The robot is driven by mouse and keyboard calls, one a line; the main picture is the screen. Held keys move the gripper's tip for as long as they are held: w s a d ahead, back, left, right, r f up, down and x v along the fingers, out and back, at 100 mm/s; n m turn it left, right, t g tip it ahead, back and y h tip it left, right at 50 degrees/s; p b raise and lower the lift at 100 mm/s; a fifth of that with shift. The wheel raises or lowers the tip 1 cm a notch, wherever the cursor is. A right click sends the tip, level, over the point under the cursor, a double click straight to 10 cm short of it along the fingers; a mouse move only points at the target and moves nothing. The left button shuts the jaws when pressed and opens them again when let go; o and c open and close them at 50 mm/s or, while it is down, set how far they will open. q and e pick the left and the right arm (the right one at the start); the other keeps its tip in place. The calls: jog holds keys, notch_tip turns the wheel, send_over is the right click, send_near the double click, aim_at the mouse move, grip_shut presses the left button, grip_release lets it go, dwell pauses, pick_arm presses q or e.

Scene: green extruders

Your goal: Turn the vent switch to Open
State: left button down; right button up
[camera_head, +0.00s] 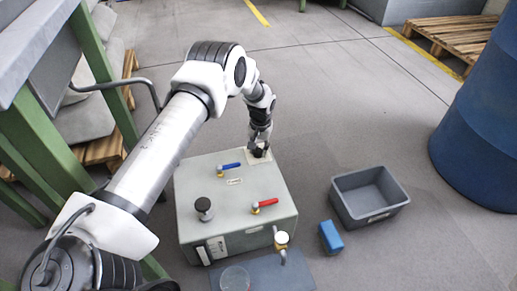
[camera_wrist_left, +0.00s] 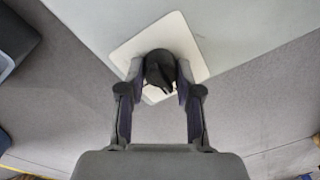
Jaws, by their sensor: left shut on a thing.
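The vent switch (camera_wrist_left: 160,70) is a black knob on a white plate (camera_wrist_left: 183,35) at a corner of the grey-green box (camera_head: 187,236). In the head view it sits at the box's far right corner, mostly covered by my left gripper (camera_head: 260,150). In the left wrist view my left gripper (camera_wrist_left: 160,82) is shut on the knob, with one finger on each side. A pointer-like ridge shows on the knob, but I cannot read any marks on the plate. My right gripper is not in view.
The box top carries a blue-handled valve (camera_head: 229,167), a red-handled valve (camera_head: 265,204) and a black knob (camera_head: 204,207). A grey bin (camera_head: 345,208) and a blue block (camera_head: 330,237) lie to the right. A blue barrel (camera_head: 488,120) stands far right. A green frame (camera_head: 100,70) is at left.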

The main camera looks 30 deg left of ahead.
pick_arm(q)
jog(key=shift+s+m+p, duration=0.1)
jog(key=shift+m+p, duration=0.8)
jog(key=shift+m, duration=0.4)
jog(key=m+p, duration=0.1)
jog(key=m, duration=0.1)
jog(key=shift+m, duration=0.3)
jog(key=m, duration=0.3)
jog(key=shift+d+m+p, duration=0.1)
jog(key=shift+m+p, duration=0.2)
jog(key=shift+s+f+m+t, duration=0.1)
jog(key=shift+m+t, duration=0.2)
jog(key=shift+m, duration=1.3)
jog(key=c, duration=0.8)
grip_release()
